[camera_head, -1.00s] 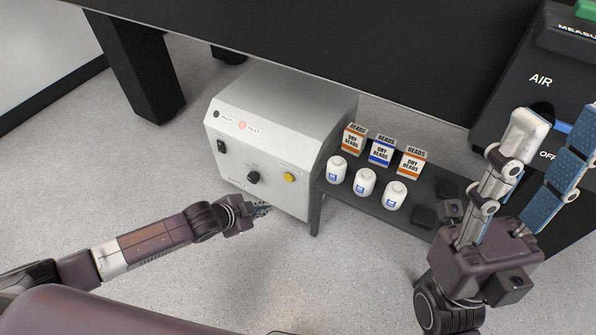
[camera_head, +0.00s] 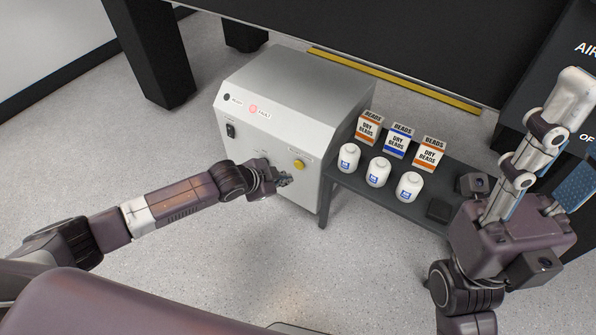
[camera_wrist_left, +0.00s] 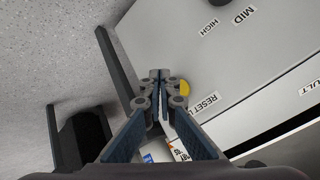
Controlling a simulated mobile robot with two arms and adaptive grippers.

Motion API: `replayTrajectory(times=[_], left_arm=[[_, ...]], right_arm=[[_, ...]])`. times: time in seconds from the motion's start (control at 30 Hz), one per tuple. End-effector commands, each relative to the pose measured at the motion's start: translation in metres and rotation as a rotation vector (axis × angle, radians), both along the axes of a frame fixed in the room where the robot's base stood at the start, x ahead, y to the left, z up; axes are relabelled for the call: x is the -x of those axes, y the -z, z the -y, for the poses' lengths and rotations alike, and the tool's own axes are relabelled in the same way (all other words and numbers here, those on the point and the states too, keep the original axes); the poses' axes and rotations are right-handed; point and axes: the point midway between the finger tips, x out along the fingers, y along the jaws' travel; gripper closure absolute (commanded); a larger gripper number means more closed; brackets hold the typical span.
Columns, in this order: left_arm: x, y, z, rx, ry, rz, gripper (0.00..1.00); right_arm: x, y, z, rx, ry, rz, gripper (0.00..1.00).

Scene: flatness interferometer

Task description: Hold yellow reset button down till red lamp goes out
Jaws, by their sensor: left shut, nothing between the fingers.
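The yellow reset button (camera_head: 299,163) is on the front of a grey cabinet (camera_head: 285,92), at its right side. The red fault lamp (camera_head: 253,109) on the cabinet's upper slope shows pinkish red and looks lit. My left gripper (camera_head: 286,180) is shut and empty, just below and left of the button in the head view. In the left wrist view the closed fingertips (camera_wrist_left: 158,75) are beside the yellow button (camera_wrist_left: 185,88), which partly shows past a finger. I cannot tell whether they touch the panel. My right gripper (camera_head: 578,125) is open at the right edge, partly cut off.
A dark low shelf (camera_head: 400,205) right of the cabinet holds several bead boxes (camera_head: 397,141) and white bottles (camera_head: 378,172). A black switch (camera_head: 230,130) is on the panel's left. A dark table stands behind. The floor in front is clear.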

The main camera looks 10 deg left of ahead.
Motion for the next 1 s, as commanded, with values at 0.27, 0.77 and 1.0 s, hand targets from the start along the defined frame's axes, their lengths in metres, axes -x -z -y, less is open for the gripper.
replayTrajectory(times=[0.27, 0.77, 1.0], left_arm=[[-0.019, 0.000, 0.008, 0.000, 0.001, -0.001, 1.00], [-0.021, 0.000, 0.008, 0.000, 0.000, -0.001, 1.00], [-0.021, 0.000, 0.008, 0.000, 0.000, -0.001, 1.00]], right_arm=[[-0.001, -0.002, -0.001, 0.001, 0.000, 0.009, 0.60], [-0.001, -0.003, -0.001, 0.002, 0.000, 0.011, 0.60], [0.000, -0.003, -0.001, 0.002, 0.000, 0.011, 0.60]])
